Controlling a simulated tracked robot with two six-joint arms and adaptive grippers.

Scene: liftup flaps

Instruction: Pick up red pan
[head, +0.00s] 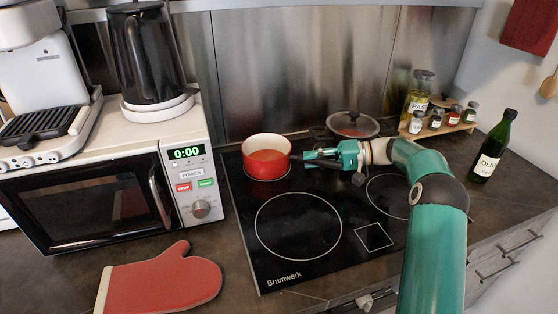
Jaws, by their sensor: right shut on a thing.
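The red pan (266,169) has a pale rim and red inside. It sits on the back left ring of the black hob (285,278). Its short dark handle points right. My right gripper (308,157) reaches in from the right and is shut on the handle, beside the pan's right wall. The fingers hide most of the handle. The pan looks upright and at hob level; I cannot tell whether it touches the glass. My left gripper is not in view.
A lidded pan (353,123) stands behind my right gripper. A microwave (90,195) with a kettle on top is left of the hob. A red oven mitt (165,281) lies in front. A spice rack and an olive oil bottle (491,150) are right. The front hob is clear.

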